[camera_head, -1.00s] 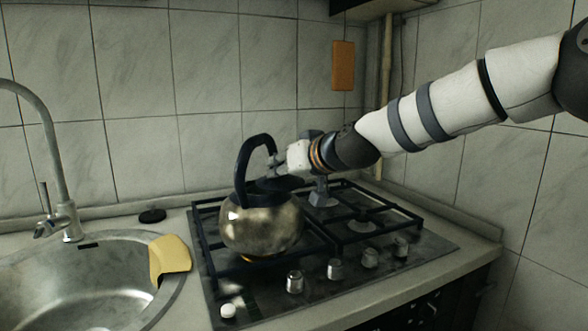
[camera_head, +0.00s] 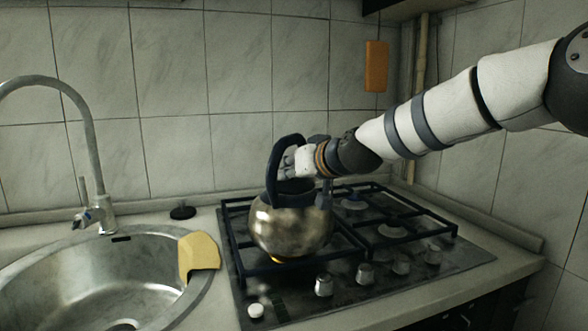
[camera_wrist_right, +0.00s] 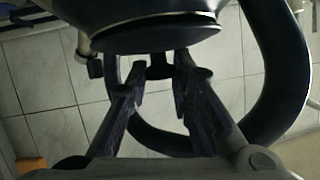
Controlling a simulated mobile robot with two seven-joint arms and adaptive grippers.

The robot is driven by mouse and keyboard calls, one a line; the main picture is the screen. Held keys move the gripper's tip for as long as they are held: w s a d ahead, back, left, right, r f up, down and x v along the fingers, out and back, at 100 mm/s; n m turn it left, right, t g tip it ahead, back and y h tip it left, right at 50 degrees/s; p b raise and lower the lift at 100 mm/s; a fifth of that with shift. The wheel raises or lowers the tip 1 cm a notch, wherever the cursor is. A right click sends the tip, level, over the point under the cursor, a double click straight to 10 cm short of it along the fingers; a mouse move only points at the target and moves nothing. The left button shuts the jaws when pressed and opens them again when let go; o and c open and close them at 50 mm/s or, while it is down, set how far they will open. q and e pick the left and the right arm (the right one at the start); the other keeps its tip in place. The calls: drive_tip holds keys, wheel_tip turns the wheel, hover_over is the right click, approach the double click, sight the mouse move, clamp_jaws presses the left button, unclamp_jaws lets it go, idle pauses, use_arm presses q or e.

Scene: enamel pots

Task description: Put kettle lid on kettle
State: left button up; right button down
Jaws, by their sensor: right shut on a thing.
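The kettle (camera_head: 290,232), a round mottled metal body with a tall black loop handle (camera_head: 274,165), stands on the left front of the hob. My right gripper (camera_head: 289,166) reaches through the handle from the right, over the kettle's top. The dark kettle lid (camera_head: 297,187) is under it at the kettle's opening; its lid also shows as a dark disc in the right wrist view (camera_wrist_right: 150,38). There my right fingertips (camera_wrist_right: 160,69) close on its small dark knob. I cannot tell whether the lid is fully seated. My left gripper is out of view.
A black hob grate (camera_head: 400,215) surrounds the kettle, with knobs along the front. A steel sink (camera_head: 90,280) with a tall tap (camera_head: 92,150) and a yellow cloth (camera_head: 199,253) lies left. A small black round object (camera_head: 182,211) sits on the counter behind the cloth.

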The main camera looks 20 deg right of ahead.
drive_tip(key=c, duration=1.3)
unclamp_jaws()
drive_tip(key=shift+c, duration=0.2)
drive_tip(key=v, duration=0.7)
drive_tip(key=shift+s, duration=0.3)
